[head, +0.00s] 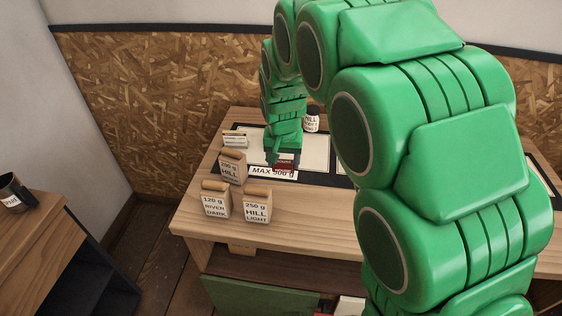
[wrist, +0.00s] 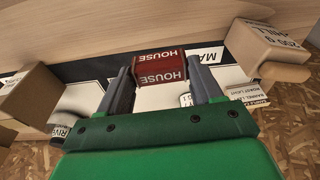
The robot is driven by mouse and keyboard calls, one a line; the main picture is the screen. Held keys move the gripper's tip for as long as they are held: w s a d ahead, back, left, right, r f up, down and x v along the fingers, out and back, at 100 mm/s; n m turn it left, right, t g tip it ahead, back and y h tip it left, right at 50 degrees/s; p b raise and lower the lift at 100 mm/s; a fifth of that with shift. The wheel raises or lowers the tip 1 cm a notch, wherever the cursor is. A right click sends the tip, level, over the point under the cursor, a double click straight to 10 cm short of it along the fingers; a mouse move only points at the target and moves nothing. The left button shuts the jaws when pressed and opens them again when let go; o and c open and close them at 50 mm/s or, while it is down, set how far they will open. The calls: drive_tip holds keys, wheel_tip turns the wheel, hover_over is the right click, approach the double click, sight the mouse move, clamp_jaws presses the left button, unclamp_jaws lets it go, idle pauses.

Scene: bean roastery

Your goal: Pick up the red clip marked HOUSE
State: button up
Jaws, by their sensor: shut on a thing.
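The red clip marked HOUSE (wrist: 160,70) is between the two fingers of my gripper (wrist: 160,92) in the wrist view. The fingers are shut on its left and right sides, and its white lettering shows on two faces. In the head view the red clip (head: 284,164) shows just below my gripper (head: 283,157), over the dark-edged mat by the MAX 500 g label (head: 272,171). I cannot tell whether the clip touches the surface below.
Paper bags stand left of the gripper: 120 g RIVER DARK (head: 216,202), 250 g HILL LIGHT (head: 257,207) and another HILL bag (head: 232,168). A HILL jar (head: 311,121) stands behind. The wooden bench (head: 310,214) is clear in front. A dark mug (head: 15,192) sits far left.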

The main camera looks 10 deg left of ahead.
drive_tip(key=s+d+r, duration=0.3)
drive_tip(key=s+r, duration=0.1)
drive_tip(key=s, duration=0.4)
drive_tip(key=shift+s+d, duration=0.15)
drive_tip(key=shift+d, duration=0.1)
